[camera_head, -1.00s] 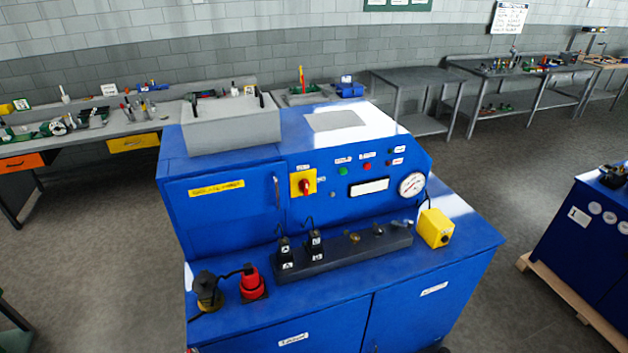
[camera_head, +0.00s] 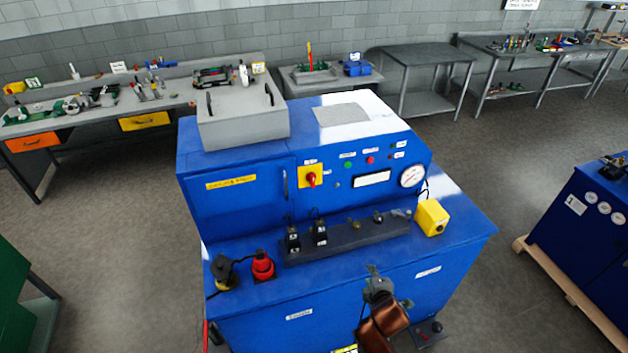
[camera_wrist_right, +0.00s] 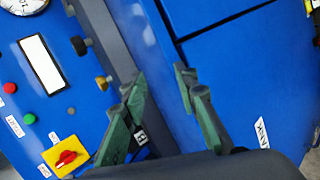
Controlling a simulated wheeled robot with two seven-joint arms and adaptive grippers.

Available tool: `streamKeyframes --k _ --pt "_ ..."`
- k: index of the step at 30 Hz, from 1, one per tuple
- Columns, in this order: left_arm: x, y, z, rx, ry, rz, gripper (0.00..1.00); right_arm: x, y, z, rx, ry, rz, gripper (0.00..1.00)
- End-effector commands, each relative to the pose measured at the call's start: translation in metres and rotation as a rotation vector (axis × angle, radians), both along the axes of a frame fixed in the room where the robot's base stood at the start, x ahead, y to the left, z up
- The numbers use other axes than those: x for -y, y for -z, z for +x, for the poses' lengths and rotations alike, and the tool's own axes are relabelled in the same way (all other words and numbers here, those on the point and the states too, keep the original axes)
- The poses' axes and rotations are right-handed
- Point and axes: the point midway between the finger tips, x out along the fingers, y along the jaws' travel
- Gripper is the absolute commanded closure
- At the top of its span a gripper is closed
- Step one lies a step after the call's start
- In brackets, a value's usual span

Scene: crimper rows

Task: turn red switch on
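The red switch (camera_head: 311,179) is a rotary knob on a yellow square plate, on the sloped front panel of the blue machine (camera_head: 240,215). It also shows in the right wrist view at the lower left (camera_wrist_right: 66,158). Its handle looks roughly upright in the head view, but its exact setting is too small to read. My right gripper (camera_head: 388,287) is in front of the machine, below and to the right of the switch and well apart from it. In the wrist view its two green fingers (camera_wrist_right: 158,88) are spread with nothing between them. My left gripper is out of view.
A dark bar with black fittings (camera_head: 350,236) lies on the ledge below the panel. A red plug-like part (camera_head: 262,266) and a yellow box (camera_head: 432,218) flank it. A green button (camera_head: 348,165), red button (camera_head: 371,160) and gauge (camera_head: 411,176) sit right of the switch.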

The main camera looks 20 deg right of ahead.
Motion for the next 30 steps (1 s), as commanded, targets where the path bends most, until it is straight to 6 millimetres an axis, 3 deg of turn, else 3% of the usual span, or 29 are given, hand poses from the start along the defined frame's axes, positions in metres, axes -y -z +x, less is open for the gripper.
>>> streamKeyframes --k 11,18,21,25,30 --pt "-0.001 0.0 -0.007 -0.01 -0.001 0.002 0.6 -0.033 -0.082 0.103 0.16 -0.376 -0.588 0.72" --pt "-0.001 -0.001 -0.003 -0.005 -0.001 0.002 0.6 -0.083 -0.164 0.18 0.288 -0.642 -1.24 0.72" --pt "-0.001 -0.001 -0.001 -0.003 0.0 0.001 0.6 -0.1 -0.187 0.197 0.317 -0.698 -1.444 0.72" --pt "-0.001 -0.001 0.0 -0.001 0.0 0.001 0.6 -0.111 -0.2 0.208 0.332 -0.73 -1.577 0.72" --pt "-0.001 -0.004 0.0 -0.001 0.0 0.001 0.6 -0.114 -0.203 0.227 0.335 -0.735 -1.6 0.72"
